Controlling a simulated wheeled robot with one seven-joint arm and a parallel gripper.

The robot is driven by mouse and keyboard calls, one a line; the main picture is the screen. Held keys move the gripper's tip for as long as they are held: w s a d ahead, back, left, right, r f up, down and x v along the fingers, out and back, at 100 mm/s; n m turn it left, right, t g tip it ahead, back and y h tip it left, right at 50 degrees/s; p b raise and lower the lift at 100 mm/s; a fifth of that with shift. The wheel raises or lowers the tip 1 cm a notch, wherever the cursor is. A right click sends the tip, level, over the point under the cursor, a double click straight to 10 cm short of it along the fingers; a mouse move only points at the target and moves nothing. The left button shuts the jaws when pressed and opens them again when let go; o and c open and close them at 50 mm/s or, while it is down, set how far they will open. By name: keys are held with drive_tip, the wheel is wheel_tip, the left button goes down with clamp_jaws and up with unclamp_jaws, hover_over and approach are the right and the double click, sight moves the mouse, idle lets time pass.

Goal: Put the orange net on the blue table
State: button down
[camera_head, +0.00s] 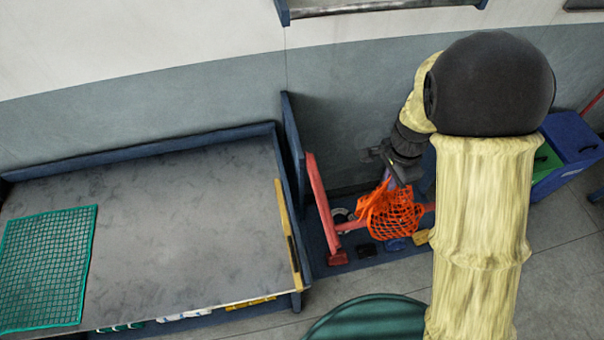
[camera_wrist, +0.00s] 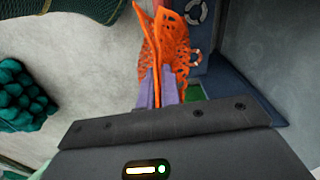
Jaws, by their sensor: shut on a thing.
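The orange net (camera_head: 392,213) hangs bunched from my gripper (camera_head: 389,184) in the head view. In the wrist view the purple fingers of my gripper (camera_wrist: 158,88) are shut on the orange net (camera_wrist: 165,42), which fans out beyond the fingertips. The blue table (camera_head: 190,210) has a grey top and blue raised edges; it stands to the left in the head view. My gripper and the net are to the right of the table, apart from its top, over a low area with a red frame. My arm hides part of the area on the right.
A blue upright panel (camera_head: 293,140) and red frame (camera_head: 322,205) stand between table and net. A dark green round object (camera_head: 365,318) is at the bottom.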

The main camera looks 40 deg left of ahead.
drive_tip(key=w+d+f+n+b, duration=0.3)
drive_tip(key=d+f+b, duration=0.5)
drive_tip(key=d+f, duration=0.4)
drive_tip(key=w+d+f+n+b, duration=0.3)
drive_tip(key=d+f+b, duration=0.5)
drive_tip(key=f, duration=1.2)
drive_tip(key=d, duration=0.4)
drive_tip(key=shift+w+d+f+n, duration=0.3)
drive_tip(key=shift+w+d+n, duration=0.05)
drive_tip(key=shift+n, duration=0.05)
